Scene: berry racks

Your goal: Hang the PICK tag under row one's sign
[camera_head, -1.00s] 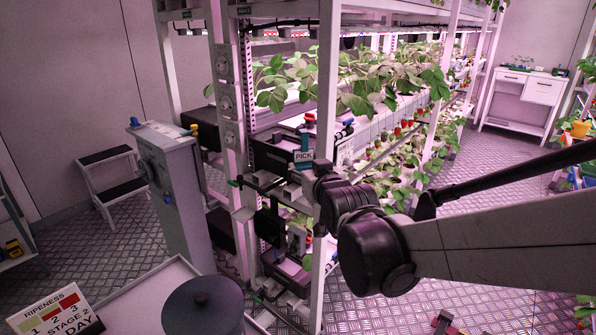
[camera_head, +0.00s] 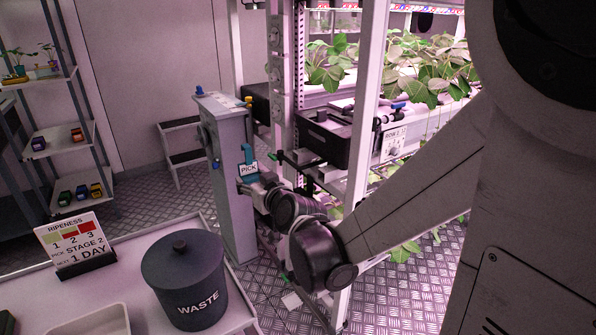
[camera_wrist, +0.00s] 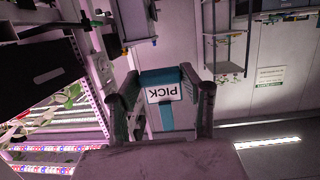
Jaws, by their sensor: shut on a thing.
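The PICK tag (camera_head: 249,168) is a white label with black letters on a teal hanger. My gripper (camera_head: 248,182) is shut on it and holds it upright in the air, in front of the grey cabinet in the head view. In the wrist view the tag (camera_wrist: 162,92) sits between the two fingers of my gripper (camera_wrist: 166,100), its lettering turned sideways. Row one's sign (camera_head: 394,143) is a white plate on the rack's front, to the right of my gripper and apart from it. Its small lettering is only partly legible.
The white rack post (camera_head: 360,120) and a black bin (camera_head: 325,138) stand between my gripper and the sign. The grey cabinet (camera_head: 232,205) is behind the tag. A WASTE bin (camera_head: 185,280) and a RIPENESS sign (camera_head: 70,242) stand on the front-left bench.

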